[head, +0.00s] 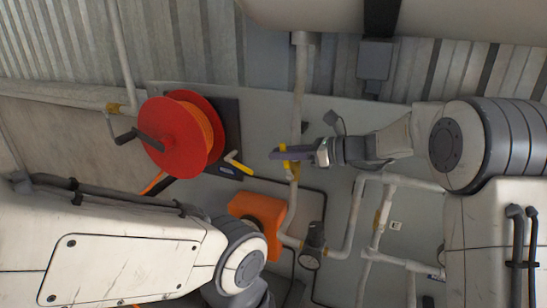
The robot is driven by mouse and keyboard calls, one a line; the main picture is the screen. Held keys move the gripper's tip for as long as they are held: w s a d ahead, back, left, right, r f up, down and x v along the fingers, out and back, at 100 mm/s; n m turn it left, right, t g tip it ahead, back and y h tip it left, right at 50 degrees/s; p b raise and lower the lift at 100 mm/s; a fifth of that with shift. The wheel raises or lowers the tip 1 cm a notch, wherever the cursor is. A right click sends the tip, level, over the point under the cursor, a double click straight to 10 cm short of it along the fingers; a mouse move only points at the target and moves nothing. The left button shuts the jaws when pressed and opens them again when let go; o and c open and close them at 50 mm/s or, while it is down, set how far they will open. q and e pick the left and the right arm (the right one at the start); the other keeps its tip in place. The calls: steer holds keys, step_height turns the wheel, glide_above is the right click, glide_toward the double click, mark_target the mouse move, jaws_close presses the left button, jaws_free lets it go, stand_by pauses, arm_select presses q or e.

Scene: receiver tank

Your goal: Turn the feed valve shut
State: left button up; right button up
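A yellow valve handle (293,172) sits on the vertical pipe that comes down from the tank. I take it to be the feed valve, but no label on it can be read. My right gripper (290,154) reaches in from the right and its fingers lie across this handle, hiding its middle. Yellow shows above and below the fingers. I cannot tell whether the fingers touch or hold it, or how far apart they are. My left arm comes in from the left and bends down at the bottom edge; its gripper is out of view.
A red hose reel (174,136) stands left of the pipe, with a second yellow lever (238,161) beside it. An orange box (260,218) and a dark gauge-like fitting (314,238) are below. Pipes (358,207) run at lower right. The tank (450,18) hangs above.

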steer(key=b+v, duration=0.2)
steer(key=v, duration=0.6)
